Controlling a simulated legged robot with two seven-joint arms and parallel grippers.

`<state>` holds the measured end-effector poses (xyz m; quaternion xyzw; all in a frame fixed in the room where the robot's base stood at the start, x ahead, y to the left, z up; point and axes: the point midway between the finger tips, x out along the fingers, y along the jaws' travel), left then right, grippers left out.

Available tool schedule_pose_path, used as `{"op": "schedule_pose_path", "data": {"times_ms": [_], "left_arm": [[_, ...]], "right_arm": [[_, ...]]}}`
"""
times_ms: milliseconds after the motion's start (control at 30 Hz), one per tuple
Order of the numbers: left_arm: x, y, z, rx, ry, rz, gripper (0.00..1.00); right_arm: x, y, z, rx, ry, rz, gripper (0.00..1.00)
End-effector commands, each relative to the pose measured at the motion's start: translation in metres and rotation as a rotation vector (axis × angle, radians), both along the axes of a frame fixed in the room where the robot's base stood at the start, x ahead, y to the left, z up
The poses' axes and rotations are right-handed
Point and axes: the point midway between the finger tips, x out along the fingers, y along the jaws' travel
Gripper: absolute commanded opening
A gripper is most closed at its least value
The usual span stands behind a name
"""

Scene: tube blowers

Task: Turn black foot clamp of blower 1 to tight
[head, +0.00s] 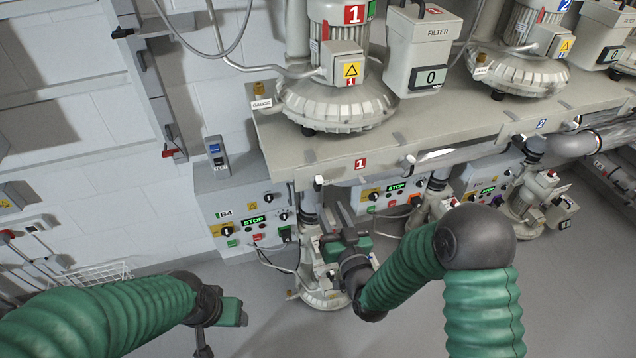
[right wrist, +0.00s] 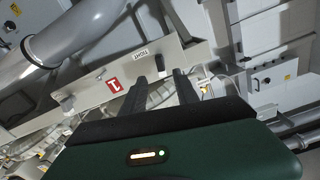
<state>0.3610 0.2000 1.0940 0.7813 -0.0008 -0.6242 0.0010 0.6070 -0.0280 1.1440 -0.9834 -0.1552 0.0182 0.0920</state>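Blower 1 (head: 337,100) is a pale, finned housing with a red "1" label, standing on the grey bench (head: 420,130). A small black foot (head: 308,131) shows under its front left edge; whether this is the black foot clamp, and how it is turned, I cannot tell. My right gripper (head: 345,212) is below the bench's front edge, in front of the pipework under blower 1. In the right wrist view its two black fingers (right wrist: 160,75) are apart with nothing held between them, near the red "1" plate. My left gripper (head: 204,343) is low at the left; its fingers are unclear.
A control box (head: 240,218) with knobs and a green "STOP" display stands left of the pipes. A filter box (head: 420,50) is right of blower 1; blower 2 (head: 515,72) is farther right. A wire basket (head: 90,275) is at the left.

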Motion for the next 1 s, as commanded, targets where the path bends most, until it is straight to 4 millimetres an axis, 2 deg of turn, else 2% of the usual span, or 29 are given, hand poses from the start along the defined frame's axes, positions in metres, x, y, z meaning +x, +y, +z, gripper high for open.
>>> {"op": "schedule_pose_path", "data": {"times_ms": [33,200,333,500,733,1000], "left_arm": [[0.000,0.000,0.009,0.000,0.000,0.000,0.62],[0.000,0.000,0.021,0.000,0.000,0.000,0.62],[0.000,0.000,0.026,0.000,0.001,0.000,0.62],[0.000,0.000,0.028,0.000,0.001,0.000,0.62],[0.000,0.000,0.028,0.000,0.001,0.000,0.62],[0.000,0.000,0.028,0.000,0.001,0.000,0.62]], "right_arm": [[0.012,0.005,0.005,0.001,-0.001,0.001,0.36],[0.053,0.018,0.004,0.000,-0.001,0.000,0.36],[0.077,0.025,0.001,0.000,0.001,0.000,0.36],[0.089,0.029,0.000,-0.001,0.001,0.000,0.36],[0.089,0.029,0.000,-0.001,0.001,0.000,0.36],[0.089,0.029,-0.001,-0.002,0.002,0.000,0.01]]}}
